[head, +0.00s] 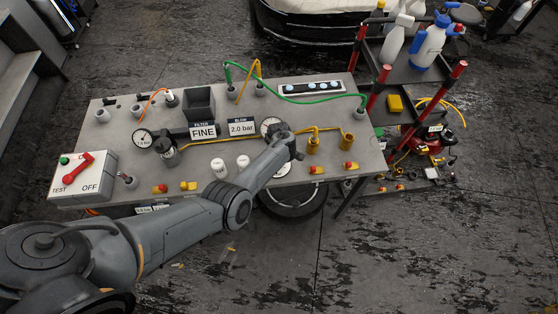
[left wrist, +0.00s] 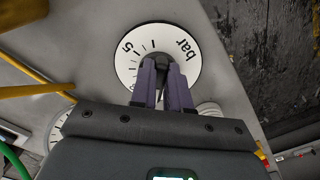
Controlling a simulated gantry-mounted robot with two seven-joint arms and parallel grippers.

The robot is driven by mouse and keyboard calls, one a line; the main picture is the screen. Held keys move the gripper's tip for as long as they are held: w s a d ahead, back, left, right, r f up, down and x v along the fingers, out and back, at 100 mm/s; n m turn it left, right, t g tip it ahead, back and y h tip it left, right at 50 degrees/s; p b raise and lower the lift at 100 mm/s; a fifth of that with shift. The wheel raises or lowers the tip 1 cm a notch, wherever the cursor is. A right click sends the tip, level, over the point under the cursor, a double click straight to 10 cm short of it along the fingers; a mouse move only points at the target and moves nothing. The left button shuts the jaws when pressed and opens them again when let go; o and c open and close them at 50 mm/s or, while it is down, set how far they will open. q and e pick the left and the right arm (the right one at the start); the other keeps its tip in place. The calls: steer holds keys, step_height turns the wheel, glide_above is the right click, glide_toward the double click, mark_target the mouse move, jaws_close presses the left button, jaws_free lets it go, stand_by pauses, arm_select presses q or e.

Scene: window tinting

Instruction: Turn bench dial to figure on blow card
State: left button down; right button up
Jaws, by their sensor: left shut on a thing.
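The bench dial (left wrist: 125,66) is a round white disc with black tick marks, the figures 5 and 1 visible and the word bar. In the left wrist view my left gripper (left wrist: 163,68) has its two purple-grey fingers closed on the dark knob (left wrist: 163,59) at the dial's centre. The fingers hide part of the scale, and I cannot tell the exact setting. In the head view my left gripper (head: 288,147) comes down near the bench's front edge and mostly hides the dial. The blow card (head: 241,128) reads 2.0 bar. My right gripper is not in view.
A round gauge (head: 270,125) stands just behind my gripper. The filter card (head: 203,131) reads FINE. A test/off switch box (head: 83,178) sits at the bench's left end. Yellow fittings (head: 313,145) and hoses lie right of my gripper.

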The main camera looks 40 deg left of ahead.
arm_select(q)
steer(key=c, duration=1.1)
jaws_free()
step_height(320, 180, up, 11)
steer(key=p, duration=0.3)
steer(key=shift+f, duration=0.15)
